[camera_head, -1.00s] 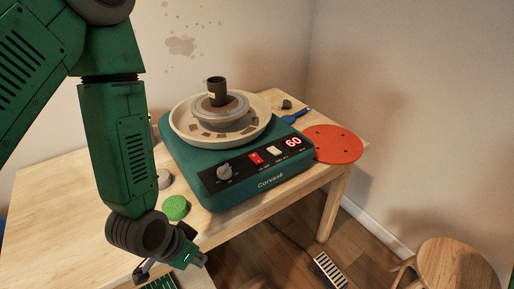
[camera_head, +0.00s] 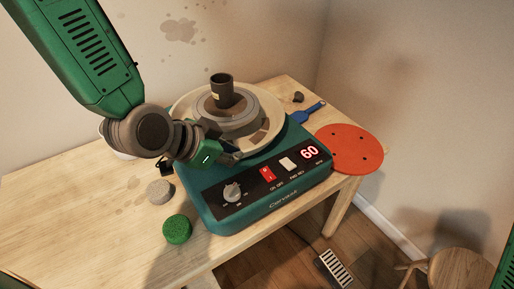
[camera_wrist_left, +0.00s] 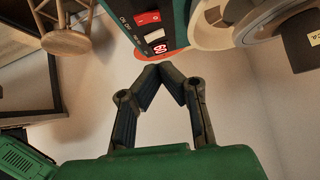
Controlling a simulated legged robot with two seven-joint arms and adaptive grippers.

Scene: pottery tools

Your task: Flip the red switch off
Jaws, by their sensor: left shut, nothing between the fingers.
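The red switch (camera_head: 267,174) is on the black front panel of the green pottery wheel (camera_head: 250,214), between a grey dial (camera_head: 232,192) and a white switch (camera_head: 288,163). A lit display (camera_head: 309,152) reads 60. My left gripper (camera_head: 231,157) is over the rear edge of the panel, up and left of the red switch and apart from it. In the left wrist view the gripper (camera_wrist_left: 160,68) has its fingertips together with nothing between them. The red switch (camera_wrist_left: 148,18) also shows there, beyond the fingertips near the top. My right gripper is out of view.
A beige basin (camera_head: 271,104) on the wheel holds a dark cup (camera_head: 222,86). A green sponge (camera_head: 177,229) and a grey stone (camera_head: 160,191) lie left of the wheel. A red disc (camera_head: 349,149) and a blue tool (camera_head: 309,113) lie right. The table's front left is clear.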

